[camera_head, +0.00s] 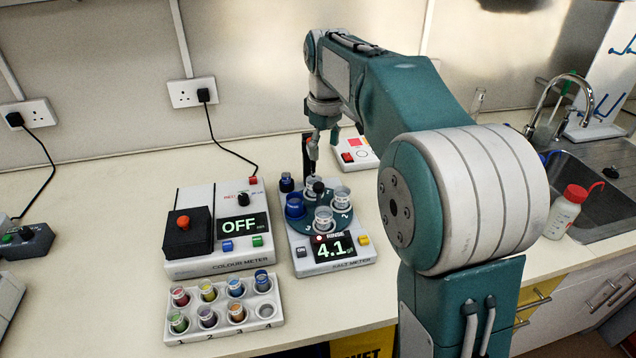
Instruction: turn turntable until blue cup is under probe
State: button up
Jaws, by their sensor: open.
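The salt meter (345,262) stands mid-bench, its display reading 4.1. On it sits the round dark teal turntable (303,222). The blue cup (295,206) is at the turntable's left side. Pale cups stand at its front (324,220), right (341,198) and back (312,184). A small black knob (318,187) shows near the turntable's middle. My gripper (322,148) is open, above the turntable's back part. The probe is hard to make out behind my gripper; it seems to be over the back cup, apart from the blue cup.
A colour meter (203,262) reading OFF stands left of the salt meter. A white rack (270,317) with several coloured vials lies in front of it. A white box with a red switch (352,157) is behind, right. A red-capped bottle (565,212) stands by the sink (590,205).

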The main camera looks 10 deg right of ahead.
jog(key=n+g, duration=0.1)
jog(key=n, duration=0.1)
send_over(318, 185)
notch_tip(318, 185, down, 4)
jog(key=r, duration=0.1)
notch_tip(318, 185, down, 11)
jog(key=shift+w+f, duration=0.1)
jog(key=shift+f, duration=0.1)
grip_shut()
